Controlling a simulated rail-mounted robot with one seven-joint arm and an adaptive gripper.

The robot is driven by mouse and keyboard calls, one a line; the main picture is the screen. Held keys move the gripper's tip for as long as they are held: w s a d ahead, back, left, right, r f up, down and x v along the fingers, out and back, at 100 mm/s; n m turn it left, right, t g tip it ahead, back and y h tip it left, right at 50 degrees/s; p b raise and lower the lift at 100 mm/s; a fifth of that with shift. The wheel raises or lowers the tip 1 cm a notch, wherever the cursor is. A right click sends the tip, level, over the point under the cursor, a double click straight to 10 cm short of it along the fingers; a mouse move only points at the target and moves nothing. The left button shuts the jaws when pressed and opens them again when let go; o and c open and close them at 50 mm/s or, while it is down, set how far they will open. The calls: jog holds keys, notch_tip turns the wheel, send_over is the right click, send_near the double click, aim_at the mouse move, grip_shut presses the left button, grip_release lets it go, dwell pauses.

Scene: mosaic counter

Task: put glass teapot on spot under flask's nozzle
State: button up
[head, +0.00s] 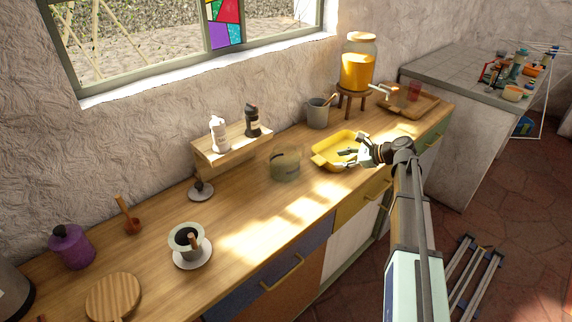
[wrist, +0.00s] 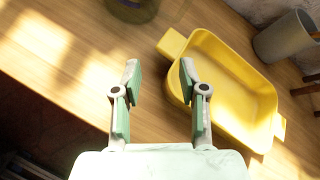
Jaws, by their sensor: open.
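The glass teapot (head: 285,164), see-through with an olive tint, stands on the wooden counter left of the yellow dish. Part of it shows at the top edge of the wrist view (wrist: 132,8). The flask (head: 358,66), a glass jar of orange liquid with a lid, stands on a wooden stand at the back. Its nozzle (head: 381,91) points right and forward. The counter under the nozzle is partly in view. My gripper (head: 349,152) is open and empty by the yellow dish, right of the teapot. Its spread fingers also show in the wrist view (wrist: 158,78).
The yellow dish (wrist: 237,85) lies close to my right finger in the wrist view. A grey pot (head: 317,114) stands behind it. A wooden tray (head: 425,103) with a red glass (head: 414,91) lies right of the flask. A small shelf (head: 232,146) is behind the teapot.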

notch_tip(320, 180, up, 2)
jog(key=m+t, duration=0.1)
jog(key=m, duration=0.3)
jog(key=m+p, duration=0.2)
jog(key=p, duration=0.1)
send_near(303, 156)
jog(key=w+a, duration=0.1)
jog(key=a, duration=0.1)
jog(key=w+a, duration=0.1)
jog(key=a, duration=0.1)
jog(key=shift+w+r, duration=0.2)
jog(key=shift+w, duration=0.1)
jog(key=shift+w+a+t+y+p, duration=0.3)
jog(key=shift+w+p, duration=0.1)
jog(key=shift+p, duration=0.15)
jog(key=p+x, duration=0.1)
jog(key=x, duration=0.2)
jog(key=shift+w+a+p, duration=0.1)
jog(key=shift+w+p, duration=0.1)
jog(key=shift+p, duration=0.1)
jog(key=shift+w+a+f, duration=0.15)
jog(key=shift+a+f, duration=0.15)
grip_shut()
